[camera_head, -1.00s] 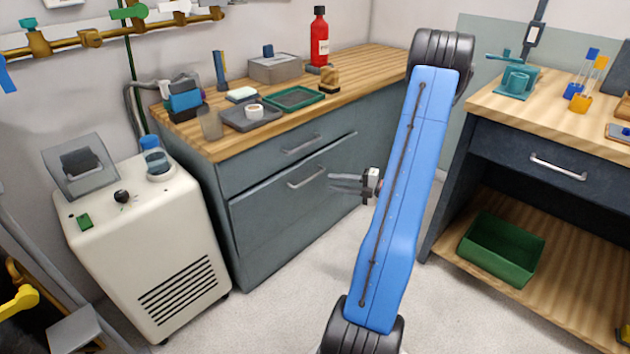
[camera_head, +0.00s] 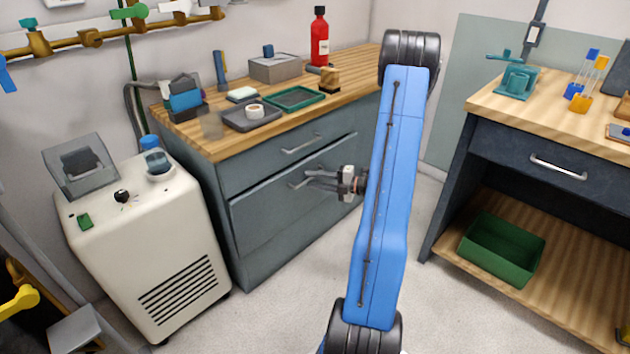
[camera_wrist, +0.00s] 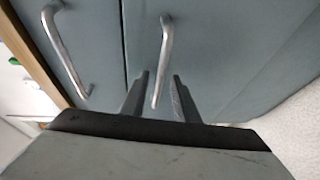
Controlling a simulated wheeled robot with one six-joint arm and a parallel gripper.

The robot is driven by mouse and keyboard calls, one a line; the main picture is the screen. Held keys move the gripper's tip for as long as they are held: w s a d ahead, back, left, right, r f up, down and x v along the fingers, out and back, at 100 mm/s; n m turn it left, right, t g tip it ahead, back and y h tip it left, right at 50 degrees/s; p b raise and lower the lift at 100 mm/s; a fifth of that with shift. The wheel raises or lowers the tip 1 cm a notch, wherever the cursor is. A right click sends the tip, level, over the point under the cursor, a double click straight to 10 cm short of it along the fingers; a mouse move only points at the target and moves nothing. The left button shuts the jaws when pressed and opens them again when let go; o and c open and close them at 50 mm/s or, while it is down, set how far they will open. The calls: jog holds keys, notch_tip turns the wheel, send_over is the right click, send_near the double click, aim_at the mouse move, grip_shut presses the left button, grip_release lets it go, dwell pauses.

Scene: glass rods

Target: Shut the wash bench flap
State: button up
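The wash bench has a wooden top and a grey front. Its lower front panel, which I take to be the flap (camera_head: 270,222), has a dark line along its top edge; I cannot tell how far it stands out. The flap's bar handle (camera_wrist: 165,50) lies between my gripper's fingers in the wrist view, with a gap on each side. My gripper (camera_head: 308,180) is at the handle in the head view and covers part of it. Its two fingers (camera_wrist: 160,80) are apart, and I see no grip on the bar.
A drawer with its own handle (camera_head: 302,144) is above the flap. A white wheeled unit (camera_head: 145,240) stands left of the bench. A second bench (camera_head: 545,115) with a green bin (camera_head: 500,265) is at right. Open floor (camera_head: 290,310) lies in front.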

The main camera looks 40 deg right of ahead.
grip_shut()
jog(key=shift+w+a+r, duration=0.1)
jog(key=shift+w+r, duration=0.05)
jog(key=shift+w, duration=0.4)
jog(key=shift+w+r, duration=0.15)
jog(key=shift+w, duration=0.35)
jog(key=shift+w+r, duration=0.1)
grip_release()
jog(key=v, duration=1.7)
jog(key=shift+s, duration=0.2)
